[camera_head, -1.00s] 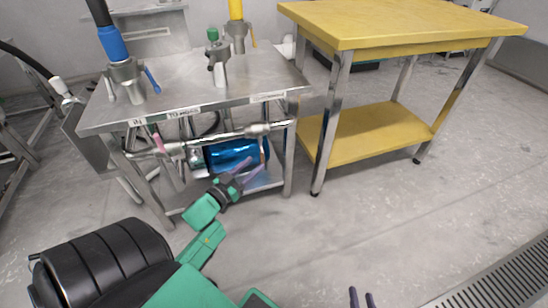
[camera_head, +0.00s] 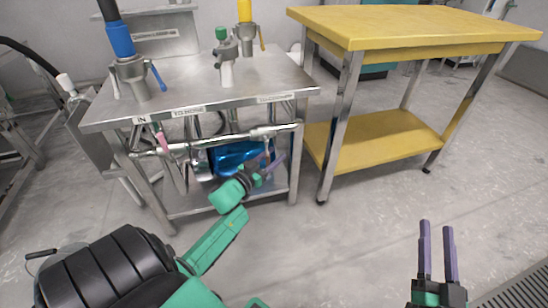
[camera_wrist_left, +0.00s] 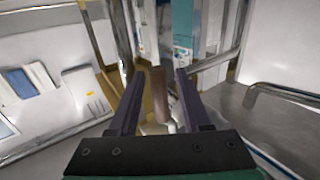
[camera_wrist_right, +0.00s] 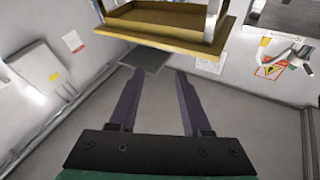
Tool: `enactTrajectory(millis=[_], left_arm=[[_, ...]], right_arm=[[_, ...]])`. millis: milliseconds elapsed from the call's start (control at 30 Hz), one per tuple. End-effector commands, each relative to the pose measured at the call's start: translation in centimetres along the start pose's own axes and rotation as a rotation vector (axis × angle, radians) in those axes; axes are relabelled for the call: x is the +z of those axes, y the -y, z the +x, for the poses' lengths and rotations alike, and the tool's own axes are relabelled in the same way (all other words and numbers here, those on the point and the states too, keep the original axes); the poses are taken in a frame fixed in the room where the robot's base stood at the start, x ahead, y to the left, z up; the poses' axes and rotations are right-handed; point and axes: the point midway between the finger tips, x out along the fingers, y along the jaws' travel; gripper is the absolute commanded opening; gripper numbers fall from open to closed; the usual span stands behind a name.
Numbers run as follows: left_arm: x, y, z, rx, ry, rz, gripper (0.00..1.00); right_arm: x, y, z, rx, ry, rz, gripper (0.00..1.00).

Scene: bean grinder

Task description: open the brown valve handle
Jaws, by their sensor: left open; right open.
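The brown valve handle (camera_wrist_left: 158,95) shows in the left wrist view as a brown upright bar between the two purple fingers of my left gripper (camera_wrist_left: 158,75). A gap is visible on each side of it, so the gripper is open around or just in front of it; the depth is hard to tell. In the head view, my left gripper (camera_head: 275,162) is at the right end of the horizontal steel pipe (camera_head: 220,137) under the steel table, and the handle is mostly hidden there. My right gripper (camera_head: 437,226) is open and empty over the floor at the lower right.
The steel table (camera_head: 195,88) carries valves with blue, green and yellow parts. A pink handle (camera_head: 162,140) is on the pipe's left. A shiny blue cylinder (camera_head: 232,158) lies behind the pipe. A yellow table (camera_head: 410,28) stands to the right. The floor in front is clear.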

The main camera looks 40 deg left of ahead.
Motion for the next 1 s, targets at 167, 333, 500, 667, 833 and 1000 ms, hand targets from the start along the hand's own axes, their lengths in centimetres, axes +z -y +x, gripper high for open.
enactTrajectory(millis=[167,333,500,667,833,1000], left_arm=[[0.0,0.0,0.4,0.000,0.001,0.001,0.48],[0.0,0.0,0.4,0.000,0.001,0.000,0.48],[0.0,0.0,0.4,0.000,0.001,0.000,0.02],[0.0,0.0,0.4,0.000,0.001,0.000,0.00],[0.0,0.0,0.4,0.000,0.001,0.000,0.00],[0.0,0.0,0.4,0.000,0.001,0.000,0.00]], right_arm=[[-1.5,0.0,0.7,-0.006,-0.048,-0.013,0.48],[-1.6,0.1,0.7,-0.007,-0.051,-0.014,0.48],[-1.6,0.1,0.7,-0.007,-0.050,-0.013,0.48],[-1.6,0.1,0.7,-0.006,-0.050,-0.013,0.48],[-1.6,0.1,0.7,-0.006,-0.049,-0.012,0.48],[-1.6,0.1,0.7,-0.006,-0.048,-0.012,0.48]])
